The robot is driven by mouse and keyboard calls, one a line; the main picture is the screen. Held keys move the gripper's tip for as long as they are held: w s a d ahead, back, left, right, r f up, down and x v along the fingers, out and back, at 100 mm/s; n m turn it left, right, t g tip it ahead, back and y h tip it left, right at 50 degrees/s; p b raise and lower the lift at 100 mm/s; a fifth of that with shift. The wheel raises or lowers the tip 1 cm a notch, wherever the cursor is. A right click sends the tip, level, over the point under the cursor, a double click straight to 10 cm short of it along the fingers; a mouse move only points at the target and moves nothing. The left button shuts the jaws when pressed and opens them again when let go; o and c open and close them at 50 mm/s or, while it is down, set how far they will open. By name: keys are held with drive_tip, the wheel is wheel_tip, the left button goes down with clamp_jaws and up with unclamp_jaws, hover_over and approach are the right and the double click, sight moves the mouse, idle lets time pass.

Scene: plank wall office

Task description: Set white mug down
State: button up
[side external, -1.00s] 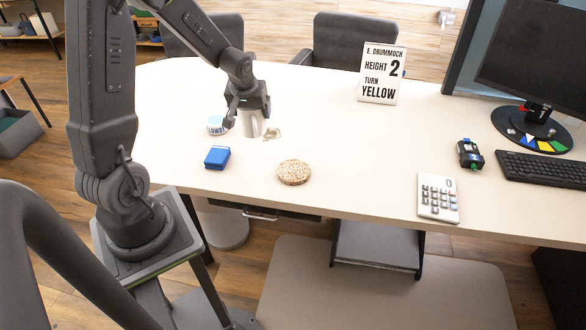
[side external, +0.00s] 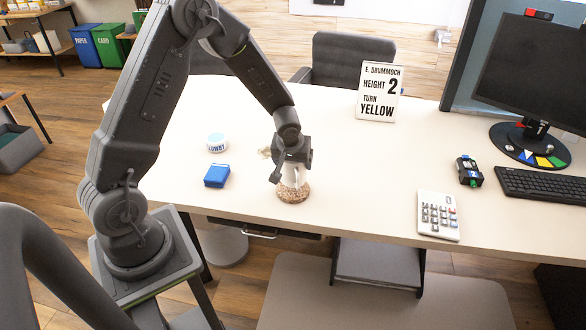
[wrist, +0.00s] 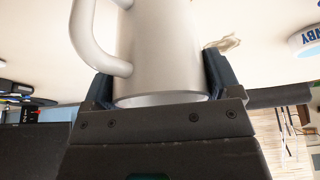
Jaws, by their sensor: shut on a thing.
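The white mug (side external: 295,175) is between the fingers of my gripper (side external: 290,178) in the side view, mostly hidden by them. In the wrist view the mug (wrist: 165,45) fills the middle, with its handle on the left and a finger of my gripper (wrist: 158,82) on each side. My gripper is shut on it. The mug is over the round speckled brown coaster (side external: 293,195), whose far part is hidden behind it. I cannot tell whether the mug touches the coaster.
A blue box (side external: 216,176) and a white-and-blue round tin (side external: 217,142) lie to the left. A small crumpled thing (side external: 265,153) is behind. A calculator (side external: 438,214) and a sign (side external: 377,92) stand to the right. The table (side external: 350,165) between is clear.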

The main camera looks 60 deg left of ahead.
sight(293, 168)
drive_tip(key=shift+f, duration=1.55)
drive_tip(key=shift+f, duration=0.1)
drive_tip(key=o, duration=0.9)
drive_tip(key=shift+o, duration=0.2)
drive_tip(key=s+d+r+m, duration=0.1)
drive_tip(key=s+d+r, duration=0.25)
drive_tip(key=r, duration=0.45)
drive_tip(key=s+d+r+m+t+h, duration=0.1)
drive_tip(key=s+d+r+m, duration=0.2)
drive_tip(key=r, duration=0.5)
drive_tip(key=s+d+r, duration=0.3)
drive_tip(key=s+r, duration=0.2)
drive_tip(key=r, duration=0.3)
drive_tip(key=s+d+r+m+h, duration=0.1)
drive_tip(key=s+d+r+m, duration=0.1)
drive_tip(key=s, duration=0.3)
drive_tip(key=s+d+r+m+t+h, duration=0.1)
drive_tip(key=s+d+r+m, duration=0.1)
drive_tip(key=s, duration=0.4)
drive_tip(key=shift+d+m, duration=0.4)
drive_tip(key=shift+d, duration=0.5)
drive_tip(key=shift+r, duration=0.1)
